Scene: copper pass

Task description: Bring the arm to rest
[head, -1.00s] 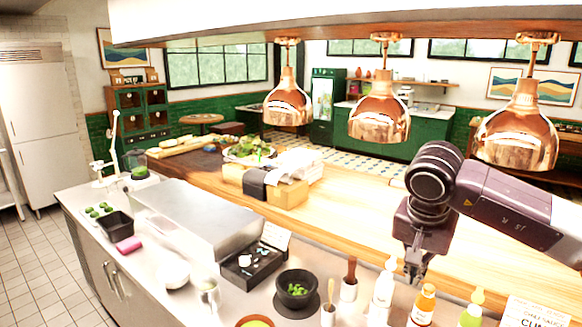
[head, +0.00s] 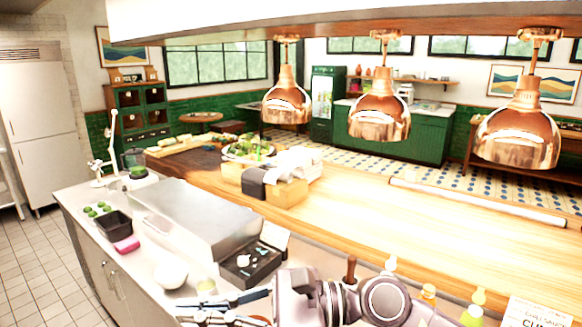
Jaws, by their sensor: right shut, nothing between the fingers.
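My right arm (head: 385,300) lies low across the bottom of the head view. My right gripper (head: 190,311) points left, low over the front of the steel counter (head: 150,250). It is shut with nothing held. My left gripper is not in view.
A black tray (head: 236,275) of small items and a white round object (head: 170,273) sit close behind the gripper. Bottles (head: 472,312) stand at the right. Copper lamps (head: 379,115) hang above the wooden pass (head: 450,232). The pass's middle is clear.

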